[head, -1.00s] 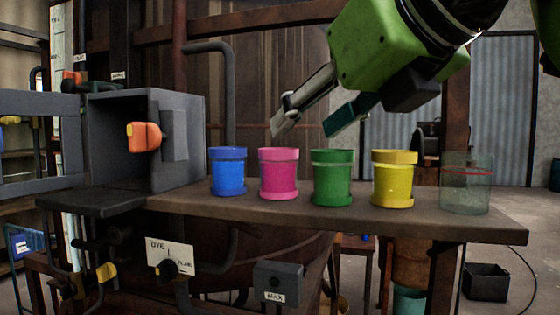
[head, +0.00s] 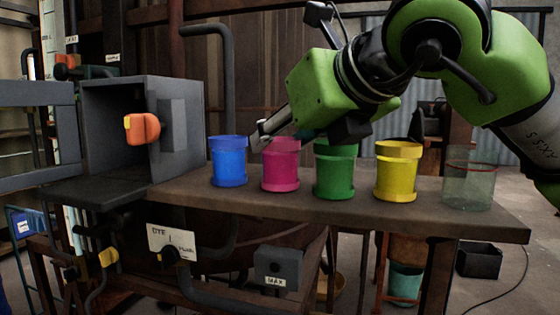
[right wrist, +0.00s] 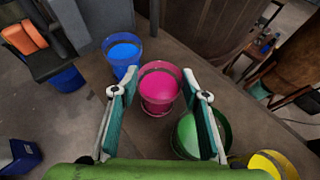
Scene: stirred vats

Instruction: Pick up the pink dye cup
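The pink dye cup (head: 281,168) stands upright on the wooden shelf, between the blue cup (head: 228,163) and the green cup (head: 334,175). My right gripper (head: 280,136) is open at the pink cup's rim, with one finger between the pink and blue cups in the picture. In the right wrist view the pink cup (right wrist: 160,86) sits between and just beyond the two spread fingertips of the gripper (right wrist: 160,77). I cannot tell whether the fingers touch it. Part of the cup's rim is hidden in the head view. My left gripper is not in view.
A yellow cup (head: 397,172) and a clear glass with a red line (head: 468,185) stand further right on the shelf (head: 430,217). The cups stand close together.

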